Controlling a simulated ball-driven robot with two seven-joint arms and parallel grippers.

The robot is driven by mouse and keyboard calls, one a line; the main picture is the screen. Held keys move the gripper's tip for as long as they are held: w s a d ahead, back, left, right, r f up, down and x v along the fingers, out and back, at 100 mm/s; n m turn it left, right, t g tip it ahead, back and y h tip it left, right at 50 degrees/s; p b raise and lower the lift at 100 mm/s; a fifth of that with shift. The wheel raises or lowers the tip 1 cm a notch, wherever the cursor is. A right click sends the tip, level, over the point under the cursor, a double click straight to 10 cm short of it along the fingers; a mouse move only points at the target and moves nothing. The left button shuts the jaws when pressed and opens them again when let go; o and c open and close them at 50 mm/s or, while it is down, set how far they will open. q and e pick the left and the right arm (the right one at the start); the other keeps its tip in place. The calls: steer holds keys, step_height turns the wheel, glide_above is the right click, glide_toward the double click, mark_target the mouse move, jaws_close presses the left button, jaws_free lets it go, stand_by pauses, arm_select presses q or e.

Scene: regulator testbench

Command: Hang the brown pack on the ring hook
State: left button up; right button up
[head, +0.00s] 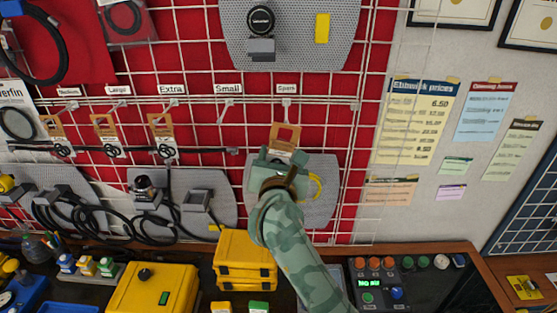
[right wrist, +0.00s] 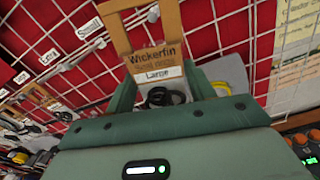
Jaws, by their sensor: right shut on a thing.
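My right gripper (head: 281,160) is shut on a brown pack (head: 286,133), which stands upright with its windowed header above the jaws. In the right wrist view, the pack (right wrist: 155,57) reads "Wickerfin" and "Large", with a dark coiled part low between the fingers (right wrist: 160,90). In the head view, the pack's top is just below a hook (head: 287,108) under a label that looks like "Spare" (head: 287,89). I cannot tell whether they touch. The hook labelled "Small" (head: 226,108) to its left is bare. No hook is clearly marked as the ring hook. My left gripper is out of view.
Similar brown packs hang left at the "Large" (head: 105,127) and "Extra" (head: 160,125) hooks, and one further left. A white wire grid covers the red wall. A grey panel (head: 321,207) is behind my right gripper. Yellow cases (head: 246,253) stand on the bench below.

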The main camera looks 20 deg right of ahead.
steer(key=shift+x, duration=1)
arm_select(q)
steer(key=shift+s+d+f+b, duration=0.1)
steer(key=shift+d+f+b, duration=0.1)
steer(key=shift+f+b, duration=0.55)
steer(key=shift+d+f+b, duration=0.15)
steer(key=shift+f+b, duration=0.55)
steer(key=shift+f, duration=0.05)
arm_select(e)
steer(key=f+x, duration=0.1)
steer(key=x, duration=0.5)
steer(key=shift+w+d+f, duration=0.1)
steer(key=shift+w, duration=0.05)
steer(key=o, duration=1)
steer(key=shift+o, duration=0.2)
